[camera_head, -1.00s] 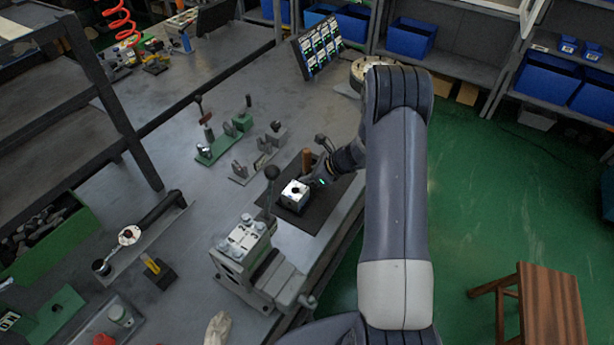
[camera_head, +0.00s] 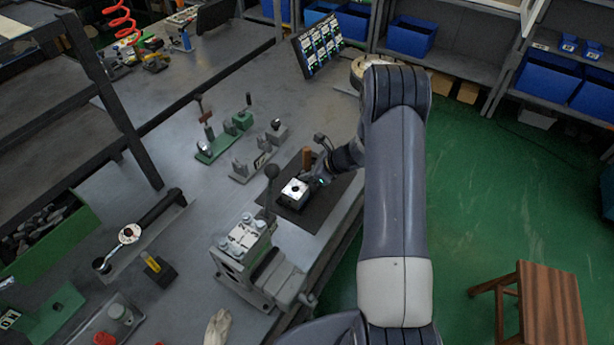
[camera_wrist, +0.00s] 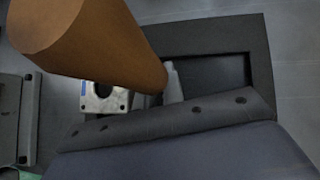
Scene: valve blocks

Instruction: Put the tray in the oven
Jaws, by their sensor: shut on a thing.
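My gripper (camera_head: 315,177) is low over a dark mat on the workbench, largely hidden by my own arm in the head view. It is shut on what looks like a brown wooden handle (camera_head: 307,160), which stands up beside it. The handle looms close in the wrist view (camera_wrist: 95,45), its lower end by a pale finger; the exact contact is hidden. A silver block with a round hole (camera_head: 295,193) sits just left of the gripper; it shows partly behind the handle (camera_wrist: 105,98). The dark mat (camera_head: 318,213) has a raised border and recess (camera_wrist: 262,60). No oven is recognisable.
A grey vise-like fixture with a lever (camera_head: 245,248) stands in front of the mat. Small fixtures (camera_head: 215,147) stand beyond it, left. A tilted display panel (camera_head: 318,45) is at the back. A wooden stool (camera_head: 548,300) stands on the open green floor.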

